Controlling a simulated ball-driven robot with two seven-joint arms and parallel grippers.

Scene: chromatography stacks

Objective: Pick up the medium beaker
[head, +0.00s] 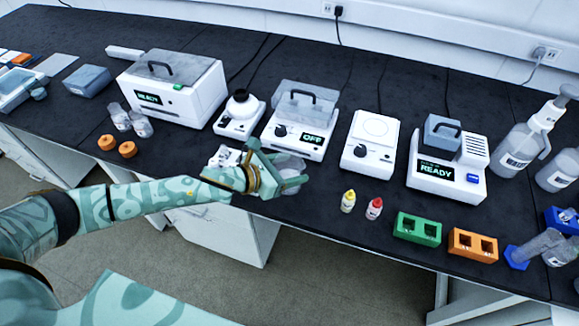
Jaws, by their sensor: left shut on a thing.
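My left gripper (288,170) reaches in over the front of the black bench. It is shut on a clear, rounded glass vessel that looks like the medium beaker (290,161). The fingers and wrist hide part of the vessel, and I cannot tell whether it touches the bench top. It is just in front of the white device marked OFF (298,135). My right gripper is not in view.
Behind are a READY box (175,100), a small black-topped device (239,112), a round-plate device (369,142) and another READY unit (447,165). Yellow (348,201) and red-capped (374,208) bottles, green (417,229) and orange (473,245) racks stand right along the front edge.

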